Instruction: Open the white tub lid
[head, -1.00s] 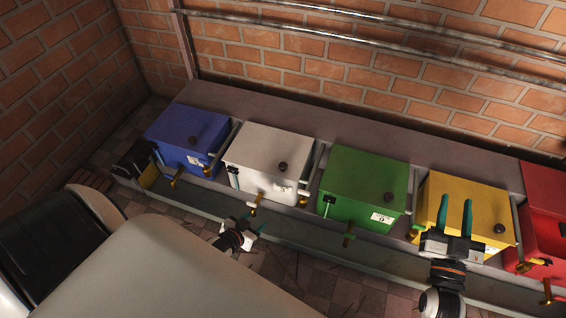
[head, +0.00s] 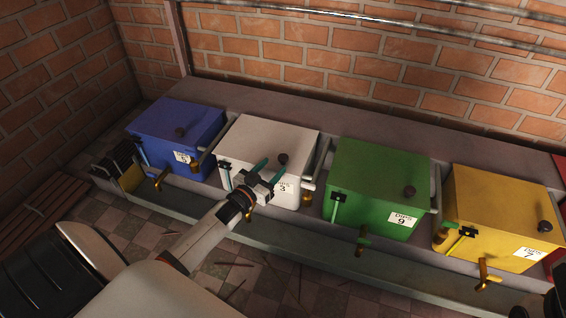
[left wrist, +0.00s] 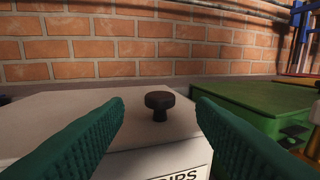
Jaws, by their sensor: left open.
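The white tub (head: 240,150) stands on the ledge between the blue and green tubs, with its lid shut. A dark round knob (head: 283,159) sits on the lid near its front right corner. My left gripper (head: 268,170) is open and empty in front of the tub, its green fingers pointing toward the knob. In the left wrist view the knob (left wrist: 160,105) stands between and beyond the two fingers (left wrist: 160,125), and neither finger touches it. The lid (left wrist: 60,120) shows below and behind it.
A blue tub (head: 178,125) stands to the left, and a green tub (head: 380,170) and a yellow tub (head: 500,205) to the right. Brass taps stick out in front of the tubs. A brick wall (head: 350,60) with metal pipes rises behind the ledge.

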